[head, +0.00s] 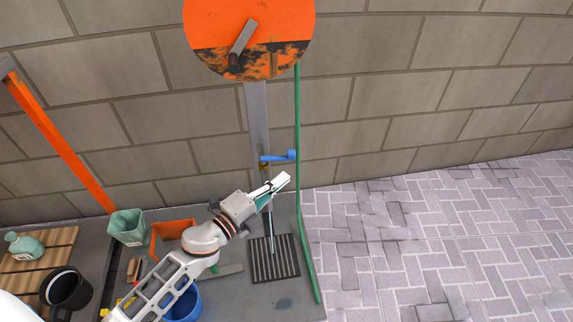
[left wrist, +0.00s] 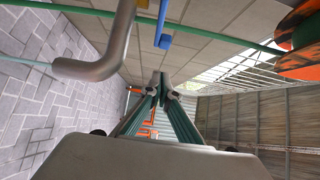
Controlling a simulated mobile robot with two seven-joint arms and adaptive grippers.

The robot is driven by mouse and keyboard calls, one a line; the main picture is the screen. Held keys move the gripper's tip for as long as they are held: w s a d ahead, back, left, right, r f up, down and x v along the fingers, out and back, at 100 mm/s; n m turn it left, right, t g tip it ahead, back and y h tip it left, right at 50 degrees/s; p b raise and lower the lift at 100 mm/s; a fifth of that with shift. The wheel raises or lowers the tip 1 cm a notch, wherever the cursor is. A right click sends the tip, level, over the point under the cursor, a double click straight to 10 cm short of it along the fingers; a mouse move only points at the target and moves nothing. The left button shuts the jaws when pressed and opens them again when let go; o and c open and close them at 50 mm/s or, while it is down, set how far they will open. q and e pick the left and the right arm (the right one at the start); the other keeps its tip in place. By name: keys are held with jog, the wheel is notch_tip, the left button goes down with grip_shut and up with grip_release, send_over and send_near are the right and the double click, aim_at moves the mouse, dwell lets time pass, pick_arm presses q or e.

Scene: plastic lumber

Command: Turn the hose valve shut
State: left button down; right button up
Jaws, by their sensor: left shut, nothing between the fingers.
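The hose valve has a blue lever handle (head: 279,157) low on the grey post in front of the block wall. In the head view the lever lies roughly level, its thicker end toward the green hose (head: 298,130). In the left wrist view the blue lever (left wrist: 162,26) shows at the top, beyond my fingertips and apart from them. My left gripper (head: 283,181) is just below the lever in the head view, shut and empty. Its closed fingertips (left wrist: 160,82) show in the left wrist view. My right gripper is not in view.
An orange hose reel (head: 245,28) with a crank is above the valve. A grey bent pipe (left wrist: 100,66) crosses near my left gripper in the wrist view. A drain grate (head: 286,262), green pot (head: 127,227) and orange bin (head: 165,236) are below. Paving at right is clear.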

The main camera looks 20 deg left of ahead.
aim_at(278, 157)
pick_arm(q)
jog(key=w, duration=0.6)
jog(key=shift+a+b, duration=0.4)
jog(key=shift+a, duration=0.05)
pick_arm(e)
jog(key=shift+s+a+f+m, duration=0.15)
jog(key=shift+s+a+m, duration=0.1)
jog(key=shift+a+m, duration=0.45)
